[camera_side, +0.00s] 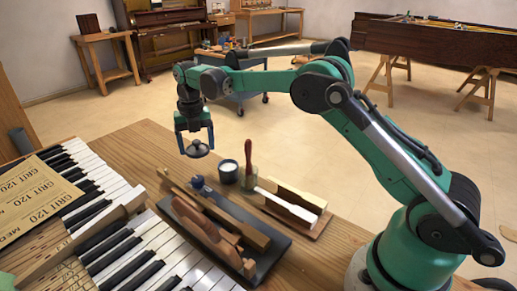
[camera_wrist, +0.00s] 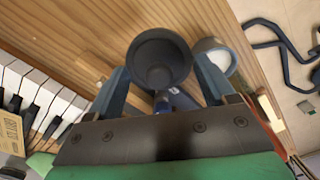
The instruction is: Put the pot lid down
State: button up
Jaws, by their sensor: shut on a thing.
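The pot lid (camera_side: 198,150) is a small, dark, round piece with a knob, held between the blue fingers of my gripper (camera_side: 196,142). In the wrist view the lid (camera_wrist: 160,58) appears as a dark round shape between the fingertips of my gripper (camera_wrist: 160,72). My gripper is shut on it and points down, with the lid above the wooden bench. The small dark pot (camera_side: 228,173) stands uncovered on the bench to the lower right of the lid, with white contents showing. The pot also shows in the wrist view (camera_wrist: 214,58), partly behind a finger.
A brush with a red handle (camera_side: 248,158) stands beside the pot. A dark tray (camera_side: 268,250) with wooden pieces and tools lies in front, and a board with pale blocks (camera_side: 292,204) lies right. Piano keys (camera_side: 105,178) and sandpaper sheets (camera_side: 35,198) are left. Bare bench (camera_side: 150,150) lies behind.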

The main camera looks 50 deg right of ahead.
notch_tip(320, 180, down, 7)
jog(key=shift+r, duration=0.1)
dwell(0.4)
jog(key=o, duration=0.9)
jog(key=shift+o, duration=0.2)
